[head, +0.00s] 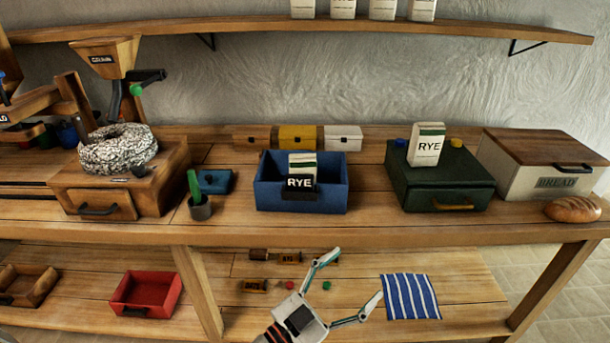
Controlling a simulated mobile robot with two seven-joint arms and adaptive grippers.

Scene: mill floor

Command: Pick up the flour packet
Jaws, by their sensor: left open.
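A white flour packet with a green band and the word RYE (427,146) stands upright on the lid of a dark green box (450,185) at the right of the bench. A similar white packet with a green band (302,161) stands inside a blue open bin (330,206) labelled RYE; its lower part is hidden by the bin's front. My left gripper (357,273) is open and empty, in front of the bench at the bottom middle of the view, well apart from both packets. My right gripper is not in view.
White packets (382,9) stand on the wall shelf. A bread box (545,165) and a loaf (572,209) are at the right. A millstone (117,148) is at the left. A red tray (147,293) and striped cloth (410,297) lie lower down. The bench between blue bin and green box is clear.

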